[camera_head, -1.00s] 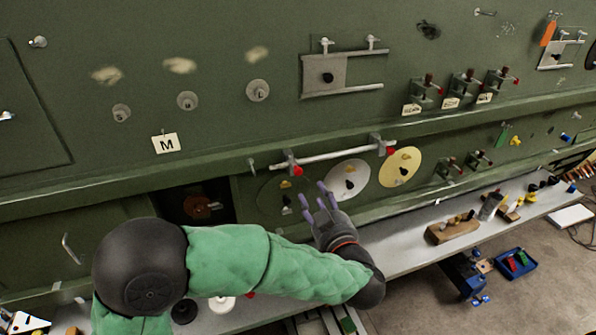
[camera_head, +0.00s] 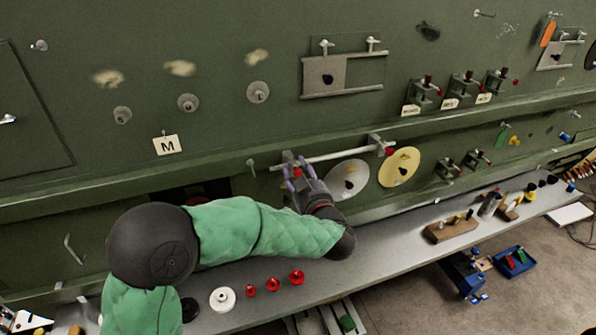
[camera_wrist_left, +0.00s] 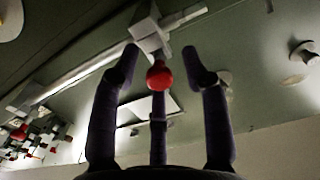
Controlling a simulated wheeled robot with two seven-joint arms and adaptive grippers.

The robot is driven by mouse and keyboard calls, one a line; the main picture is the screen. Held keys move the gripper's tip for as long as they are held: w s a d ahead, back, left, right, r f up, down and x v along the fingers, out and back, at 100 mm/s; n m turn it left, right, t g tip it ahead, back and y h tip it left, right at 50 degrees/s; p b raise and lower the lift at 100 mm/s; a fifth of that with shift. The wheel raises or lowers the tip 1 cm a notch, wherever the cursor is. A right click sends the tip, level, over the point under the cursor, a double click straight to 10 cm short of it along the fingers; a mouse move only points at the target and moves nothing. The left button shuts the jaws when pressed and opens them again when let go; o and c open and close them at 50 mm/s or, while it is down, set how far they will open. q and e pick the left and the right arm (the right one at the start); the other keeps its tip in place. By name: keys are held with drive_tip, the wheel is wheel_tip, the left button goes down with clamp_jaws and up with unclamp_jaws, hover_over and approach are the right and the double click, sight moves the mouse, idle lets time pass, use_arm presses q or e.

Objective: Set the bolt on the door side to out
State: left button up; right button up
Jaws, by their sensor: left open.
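A pale horizontal bar (camera_head: 340,154) runs across the lower green panel, with a grey bracket and red knob at each end. The right red knob (camera_head: 389,152) is clear. In the left wrist view a red knob (camera_wrist_left: 160,76) shows below a grey block (camera_wrist_left: 150,36), between the spread purple fingers of my left gripper (camera_wrist_left: 161,56). The fingers are open; I cannot tell whether any touches the knob. My right gripper is out of view.
A white disc (camera_head: 346,180) and a yellow disc (camera_head: 399,167) are on the panel under the bar. Below is a grey bench (camera_head: 375,238) with red pieces (camera_head: 273,284), a white round piece (camera_head: 222,299) and a wooden block (camera_head: 451,230). An M label (camera_head: 166,145) hangs above.

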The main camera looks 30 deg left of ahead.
use_arm(q)
clamp_jaws()
idle(0.3)
drive_tip(key=shift+p+v, duration=0.35)
drive_tip(key=shift+v, duration=0.85)
drive_tip(key=shift+r, duration=0.1)
unclamp_jaws()
drive_tip(key=shift+s+d, duration=0.1)
drive_tip(key=shift+d, duration=0.05)
drive_tip(key=shift+s, duration=0.1)
